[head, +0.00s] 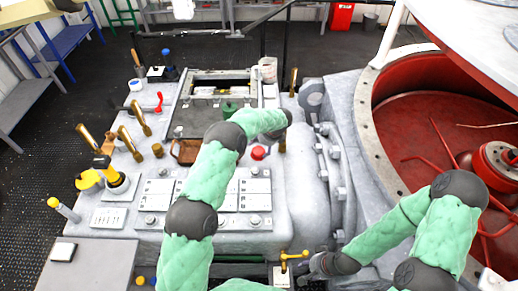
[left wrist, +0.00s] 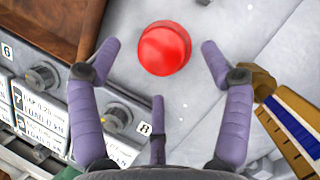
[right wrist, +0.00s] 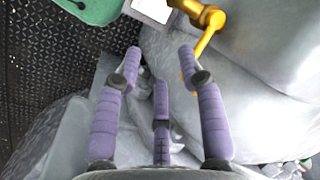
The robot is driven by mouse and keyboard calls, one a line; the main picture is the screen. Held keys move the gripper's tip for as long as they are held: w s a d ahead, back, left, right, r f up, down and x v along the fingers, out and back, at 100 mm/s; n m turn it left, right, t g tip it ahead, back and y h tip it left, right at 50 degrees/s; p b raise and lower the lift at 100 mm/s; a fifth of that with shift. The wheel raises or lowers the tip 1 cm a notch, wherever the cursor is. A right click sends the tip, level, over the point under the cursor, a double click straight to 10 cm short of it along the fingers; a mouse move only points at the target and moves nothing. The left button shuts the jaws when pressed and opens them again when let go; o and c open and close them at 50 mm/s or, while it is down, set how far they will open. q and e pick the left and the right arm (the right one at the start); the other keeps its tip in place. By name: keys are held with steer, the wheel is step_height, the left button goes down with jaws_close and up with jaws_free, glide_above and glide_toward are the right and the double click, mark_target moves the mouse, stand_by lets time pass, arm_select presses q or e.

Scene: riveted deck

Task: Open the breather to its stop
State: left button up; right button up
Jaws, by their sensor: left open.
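A yellow valve handle (head: 291,256) stands on a small pale plate at the front of the console; I cannot tell for sure that it is the breather. It also shows at the top of the right wrist view (right wrist: 208,22), its lever slanting down behind a fingertip. My right gripper (right wrist: 160,62) is beside it, fingers apart and nothing between them; I cannot tell whether a finger touches the lever. My left gripper (left wrist: 160,50) is open above the console, with a red round button (left wrist: 164,48) between its fingers in view, apparently ungripped.
The grey console (head: 110,245) carries brass levers (head: 130,143), labelled switch panels (head: 155,190) and a yellow-black joystick (head: 108,170). A large red-lined drum (head: 410,115) opens at the right. A brass part (left wrist: 262,84) lies close to my left gripper's right finger.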

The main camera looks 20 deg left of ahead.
arm_select(q)
steer(key=v, duration=0.8)
